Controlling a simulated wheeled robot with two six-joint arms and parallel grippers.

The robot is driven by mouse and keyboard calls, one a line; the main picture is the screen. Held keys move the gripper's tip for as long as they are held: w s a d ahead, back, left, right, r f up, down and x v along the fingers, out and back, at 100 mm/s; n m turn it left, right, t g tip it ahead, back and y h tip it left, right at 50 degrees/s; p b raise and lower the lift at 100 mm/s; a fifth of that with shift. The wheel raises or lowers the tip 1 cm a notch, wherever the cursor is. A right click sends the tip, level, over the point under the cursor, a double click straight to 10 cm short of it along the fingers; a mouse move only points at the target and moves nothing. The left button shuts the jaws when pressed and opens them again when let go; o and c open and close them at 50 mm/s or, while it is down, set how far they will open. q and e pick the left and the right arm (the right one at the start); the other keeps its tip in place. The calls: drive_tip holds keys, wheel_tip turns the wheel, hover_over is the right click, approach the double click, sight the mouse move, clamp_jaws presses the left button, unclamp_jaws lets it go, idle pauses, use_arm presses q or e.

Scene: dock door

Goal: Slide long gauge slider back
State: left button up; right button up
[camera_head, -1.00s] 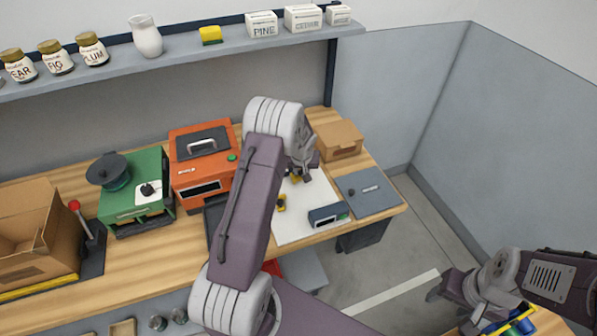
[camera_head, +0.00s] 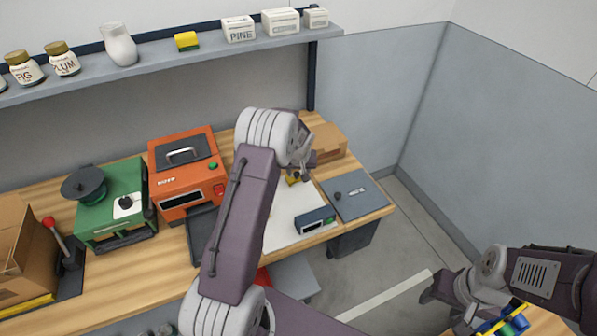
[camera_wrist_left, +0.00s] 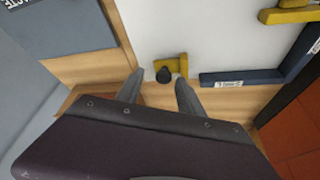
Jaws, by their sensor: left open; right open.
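A yellow piece with a black knob (camera_wrist_left: 164,75) sits at the edge of a white board (camera_wrist_left: 222,38), beside a long dark blue bar (camera_wrist_left: 240,78) with a small label. I cannot tell for sure that this is the long gauge slider. My left gripper (camera_wrist_left: 161,84) is open, its two grey fingers on either side of the knob; I see no contact. In the head view my left gripper (camera_head: 302,173) is over the far right part of the board, with a yellow bit beside it. My right gripper (camera_head: 467,322) is open at the lower right, partly hidden, away from the board.
A dark grey plate (camera_head: 358,197) with a knob lies right of the board, a cardboard box (camera_head: 328,142) behind it. A blue-grey device (camera_head: 315,219) stands at the board's front. An orange machine (camera_head: 187,180) and a green machine (camera_head: 112,212) stand left. My left arm hides part of the board.

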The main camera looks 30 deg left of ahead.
use_arm(q)
drive_tip(key=b+v, duration=0.1)
drive_tip(key=v, duration=0.7)
drive_tip(key=shift+d+r, duration=0.2)
drive_tip(key=shift+r, duration=0.15)
drive_tip(key=s+d+r+m, duration=0.1)
drive_tip(key=s+d+r, duration=0.4)
drive_tip(key=d, duration=0.1)
drive_tip(key=s+d+f+m+g+h, duration=0.1)
drive_tip(key=s+d+f+m, duration=0.1)
drive_tip(key=s, duration=0.8)
drive_tip(key=s+d+f+m+g+h, duration=0.1)
drive_tip(key=s+f, duration=0.4)
drive_tip(key=s, duration=0.5)
drive_tip(key=shift+s+d+m+g, duration=0.4)
drive_tip(key=shift+d+m, duration=0.1)
drive_tip(key=shift+d, duration=0.3)
